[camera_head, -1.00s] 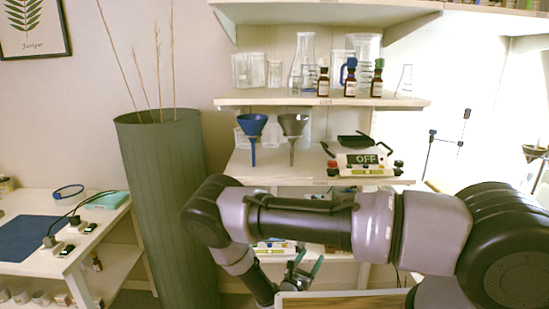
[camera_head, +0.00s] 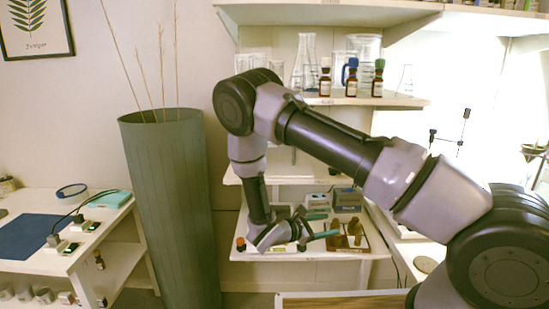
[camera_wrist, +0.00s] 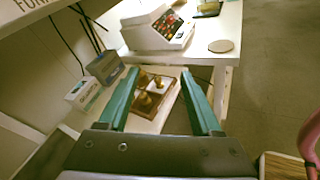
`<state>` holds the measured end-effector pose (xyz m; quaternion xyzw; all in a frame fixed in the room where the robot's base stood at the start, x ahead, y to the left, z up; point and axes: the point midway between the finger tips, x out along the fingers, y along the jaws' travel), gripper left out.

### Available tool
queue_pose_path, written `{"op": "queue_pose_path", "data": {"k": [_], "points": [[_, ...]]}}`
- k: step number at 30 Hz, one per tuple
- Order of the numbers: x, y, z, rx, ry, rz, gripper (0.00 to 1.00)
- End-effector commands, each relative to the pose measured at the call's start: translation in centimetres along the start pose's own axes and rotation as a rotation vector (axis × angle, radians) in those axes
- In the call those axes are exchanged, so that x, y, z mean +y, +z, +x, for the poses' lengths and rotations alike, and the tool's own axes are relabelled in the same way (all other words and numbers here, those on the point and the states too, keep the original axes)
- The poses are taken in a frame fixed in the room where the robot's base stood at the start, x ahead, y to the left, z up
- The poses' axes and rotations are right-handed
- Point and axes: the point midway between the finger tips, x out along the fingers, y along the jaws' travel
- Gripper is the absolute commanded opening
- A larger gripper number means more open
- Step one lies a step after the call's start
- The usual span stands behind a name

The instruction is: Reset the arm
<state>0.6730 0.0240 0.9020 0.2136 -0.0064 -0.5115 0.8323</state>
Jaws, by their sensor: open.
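My gripper (camera_head: 330,227) is open and empty in the head view, low over the bottom shelf and just left of a brown tray. My arm is bent, with its elbow high in front of the middle shelves and the forearm hanging down. In the wrist view, the two green fingers of my gripper (camera_wrist: 160,74) are spread wide. Nothing is held between them; the tray shows beyond and below them. My arm hides much of the middle shelf, including the funnels seen earlier.
Three dark bottles stand on the upper shelf (camera_head: 415,102), near glassware. The brown tray (camera_head: 372,250) holds brass-coloured pieces on the bottom shelf, beside small boxes (camera_head: 347,203). A tall green planter (camera_head: 165,200) stands left. A white device (camera_wrist: 160,28) shows in the wrist view.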

Motion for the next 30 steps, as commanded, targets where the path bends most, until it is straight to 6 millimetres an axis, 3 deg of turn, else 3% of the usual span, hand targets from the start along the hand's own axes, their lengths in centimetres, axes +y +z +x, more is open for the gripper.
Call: {"op": "queue_pose_path", "data": {"k": [1, 3, 14, 30], "points": [[0.5, 2.3, 0.2, 0.019, -0.081, 0.071, 0.66], [0.6, 4.8, 0.3, 0.045, -0.185, 0.157, 0.66], [-0.1, 17.4, -0.3, 0.195, -0.671, 0.619, 0.66], [-2.4, 33.9, -4.9, 0.499, -1.195, 1.375, 0.66]]}}
